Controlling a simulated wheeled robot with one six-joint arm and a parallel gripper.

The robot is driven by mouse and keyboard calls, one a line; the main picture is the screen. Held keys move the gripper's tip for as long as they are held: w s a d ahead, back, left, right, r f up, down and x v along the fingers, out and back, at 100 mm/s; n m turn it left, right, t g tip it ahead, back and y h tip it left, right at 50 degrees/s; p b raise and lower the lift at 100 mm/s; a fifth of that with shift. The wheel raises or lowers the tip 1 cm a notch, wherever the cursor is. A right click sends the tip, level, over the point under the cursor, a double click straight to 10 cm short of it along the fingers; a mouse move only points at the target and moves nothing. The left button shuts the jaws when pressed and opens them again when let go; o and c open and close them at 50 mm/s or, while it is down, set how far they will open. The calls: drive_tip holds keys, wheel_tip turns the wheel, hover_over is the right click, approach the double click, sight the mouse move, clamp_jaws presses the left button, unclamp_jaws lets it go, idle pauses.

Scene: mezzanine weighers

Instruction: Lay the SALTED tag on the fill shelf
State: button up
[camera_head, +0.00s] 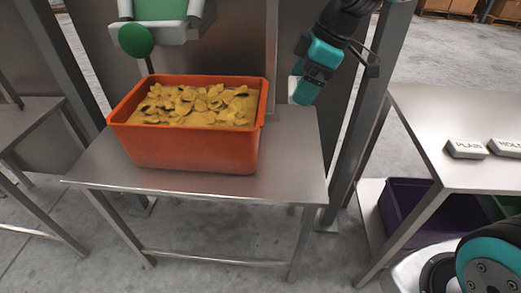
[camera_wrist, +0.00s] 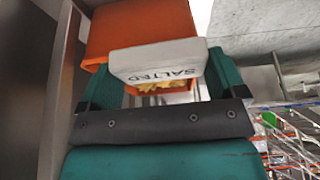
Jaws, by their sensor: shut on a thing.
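The white SALTED tag (camera_wrist: 155,62) is between my gripper's two teal fingers (camera_wrist: 161,80) in the wrist view, its black lettering facing the camera. My gripper (camera_head: 301,90) is shut on it. In the head view the gripper hangs above and behind the right back corner of a steel shelf (camera_head: 290,165), to the right of an orange tub; the tag is mostly hidden there. This shelf, under the green-buttoned machine, appears to be the fill shelf. Its top is bare right of the tub and along the front.
The orange tub (camera_head: 190,150) of yellow chips stands on the shelf. A steel post (camera_head: 365,110) rises at its right. A right-hand table (camera_head: 430,115) bears PLAIN (camera_head: 466,149) and HOLD (camera_head: 507,148) tags, with a purple bin (camera_head: 405,205) below.

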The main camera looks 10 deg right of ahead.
sight(289, 161)
wheel_tip(289, 161, down, 20)
drive_tip(key=b, duration=0.5)
drive_tip(key=shift+r, duration=0.1)
drive_tip(key=o, duration=0.6)
drive_tip(key=shift+d+r, duration=0.15)
drive_tip(key=shift+r, duration=0.3)
drive_tip(key=p+v, duration=0.3)
drive_tip(key=v, duration=0.8)
drive_tip(key=s+a+r+m, duration=0.2)
drive_tip(key=s+a, duration=0.1)
drive_tip(key=s, duration=0.4)
drive_tip(key=s+a+r+m+g, duration=0.1)
drive_tip(key=s+a+r+m, duration=0.2)
drive_tip(key=s, duration=0.4)
drive_tip(key=s+a+r+m, duration=0.2)
drive_tip(key=s+a+r, duration=0.1)
drive_tip(key=s, duration=0.5)
drive_tip(key=shift+a+r, duration=0.1)
drive_tip(key=shift+a, duration=0.05)
